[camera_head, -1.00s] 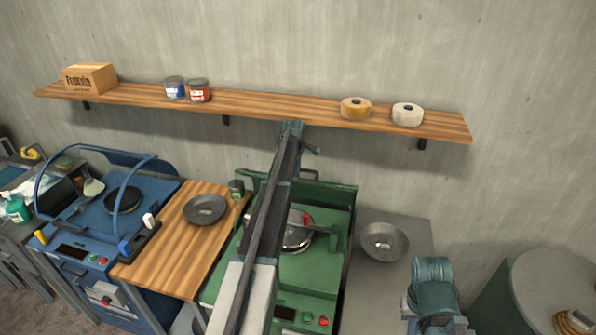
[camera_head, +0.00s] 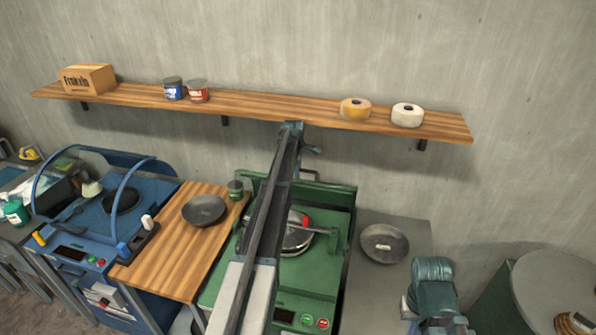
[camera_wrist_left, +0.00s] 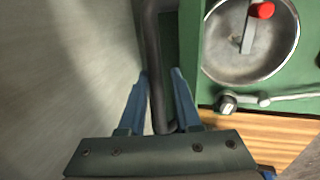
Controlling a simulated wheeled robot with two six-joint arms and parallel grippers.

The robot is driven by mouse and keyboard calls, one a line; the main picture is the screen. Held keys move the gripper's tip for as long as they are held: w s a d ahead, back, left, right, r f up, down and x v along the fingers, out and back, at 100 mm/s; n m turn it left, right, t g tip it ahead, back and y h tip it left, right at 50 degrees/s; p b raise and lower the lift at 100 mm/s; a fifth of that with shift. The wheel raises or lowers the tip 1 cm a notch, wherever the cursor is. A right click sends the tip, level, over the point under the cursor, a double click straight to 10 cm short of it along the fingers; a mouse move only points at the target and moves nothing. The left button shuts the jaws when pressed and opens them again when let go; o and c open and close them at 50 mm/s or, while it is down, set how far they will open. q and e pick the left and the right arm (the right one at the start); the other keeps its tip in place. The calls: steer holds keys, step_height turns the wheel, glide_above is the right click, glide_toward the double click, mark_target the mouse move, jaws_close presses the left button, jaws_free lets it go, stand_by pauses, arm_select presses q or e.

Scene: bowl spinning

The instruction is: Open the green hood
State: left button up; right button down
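The green machine (camera_head: 330,262) stands at the centre, partly hidden behind my left arm. Its green hood (camera_head: 335,193) shows at the back, with a dark bar handle (camera_head: 309,172) above it. My left gripper (camera_head: 302,146) is over the back of the machine, near this handle. In the left wrist view, the blue fingers of my left gripper (camera_wrist_left: 160,78) are apart, on either side of the dark bar (camera_wrist_left: 150,45). The bar looks close to the left finger; contact is unclear. A metal bowl (camera_wrist_left: 235,62) with a red knob sits in the machine.
A wooden shelf (camera_head: 262,105) spans the wall behind. A wooden table (camera_head: 180,247) with a dark bowl (camera_head: 203,210) and the blue machine (camera_head: 85,235) stand left. A grey table (camera_head: 385,292) with another bowl (camera_head: 384,243) stands right.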

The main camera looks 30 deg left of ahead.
arm_select(q)
steer(key=shift+s+r, duration=0.1)
steer(key=shift+s, duration=0.15)
steer(key=p+v, duration=1.1)
steer(key=shift+w+r+p, duration=0.15)
steer(key=shift+r+p, duration=0.15)
steer(key=shift+r, duration=0.1)
steer(key=s+d+f+m+g+b, duration=0.1)
steer(key=s+d+f+m+b, duration=0.35)
steer(key=d, duration=0.35)
steer(key=s+d+f+m+b, duration=0.3)
steer(key=s+d+f, duration=0.15)
steer(key=d, duration=0.45)
steer(key=s+d+f+m+g+b, duration=0.1)
steer(key=s+d+f+m+b, duration=0.25)
steer(key=s+d, duration=0.35)
steer(key=s+d+f+m+b, duration=0.4)
steer(key=s+d, duration=0.1)
steer(key=s, duration=0.3)
steer(key=s+d+f+m+g+b, duration=0.1)
steer(key=s+d+f+m+b, duration=0.3)
steer(key=s, duration=0.4)
steer(key=s+d+f+m+b, duration=0.4)
steer(key=s+d, duration=0.3)
steer(key=s, duration=0.2)
steer(key=shift+d+f+m+b, duration=0.2)
steer(key=shift+d+m+b, duration=0.2)
steer(key=shift+m+b, duration=0.3)
